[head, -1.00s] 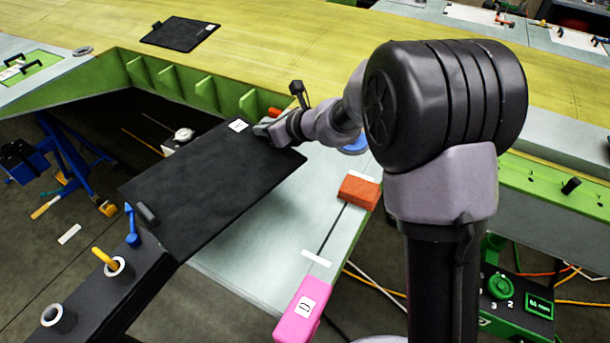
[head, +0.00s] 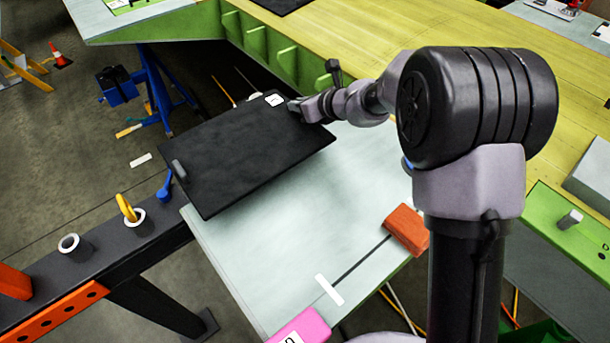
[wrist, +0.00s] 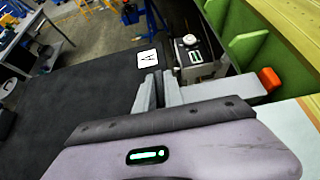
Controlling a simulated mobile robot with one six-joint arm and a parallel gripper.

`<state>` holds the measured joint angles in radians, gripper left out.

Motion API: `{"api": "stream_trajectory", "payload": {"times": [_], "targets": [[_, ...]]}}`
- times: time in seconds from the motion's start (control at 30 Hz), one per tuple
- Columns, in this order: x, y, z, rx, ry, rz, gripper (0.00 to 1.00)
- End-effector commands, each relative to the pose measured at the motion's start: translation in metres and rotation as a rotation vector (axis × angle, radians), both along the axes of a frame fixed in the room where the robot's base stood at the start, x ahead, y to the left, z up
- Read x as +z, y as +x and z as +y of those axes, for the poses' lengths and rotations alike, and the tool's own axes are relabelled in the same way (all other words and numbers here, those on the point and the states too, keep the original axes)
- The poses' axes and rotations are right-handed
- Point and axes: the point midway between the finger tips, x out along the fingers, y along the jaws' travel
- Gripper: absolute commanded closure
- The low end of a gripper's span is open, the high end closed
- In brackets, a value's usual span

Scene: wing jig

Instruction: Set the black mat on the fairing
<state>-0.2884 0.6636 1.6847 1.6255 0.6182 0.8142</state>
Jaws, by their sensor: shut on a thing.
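The black mat (head: 250,150) is a flat dark sheet with a small white label at its far edge. My gripper (head: 293,107) is shut on that edge, beside the label. The mat appears held above the pale grey panel, which I take to be the fairing (head: 300,240), and reaches past its left side. The mat hides the panel's upper left part, and the gap between them cannot be told. In the wrist view the fingers (wrist: 153,92) pinch the mat (wrist: 75,90) near its lettered label.
An orange-red block (head: 407,230), a white strip (head: 329,290) and a pink block (head: 302,328) lie on the panel. A dark beam (head: 100,245) with a yellow hook (head: 126,207) stands left. The yellow wing skin (head: 480,70) with green ribs lies behind. The panel's middle is clear.

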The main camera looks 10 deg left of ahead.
Motion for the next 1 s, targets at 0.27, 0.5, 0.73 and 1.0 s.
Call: {"api": "stream_trajectory", "payload": {"times": [0.27, 0.5, 0.73, 1.0], "targets": [[-0.010, -0.035, -0.086, -0.007, 0.002, 0.001, 1.00], [-0.014, -0.058, -0.137, -0.003, 0.001, 0.000, 1.00], [-0.049, -0.060, -0.140, -0.002, 0.002, 0.002, 1.00], [-0.050, -0.059, -0.140, -0.001, 0.000, -0.001, 1.00]]}}
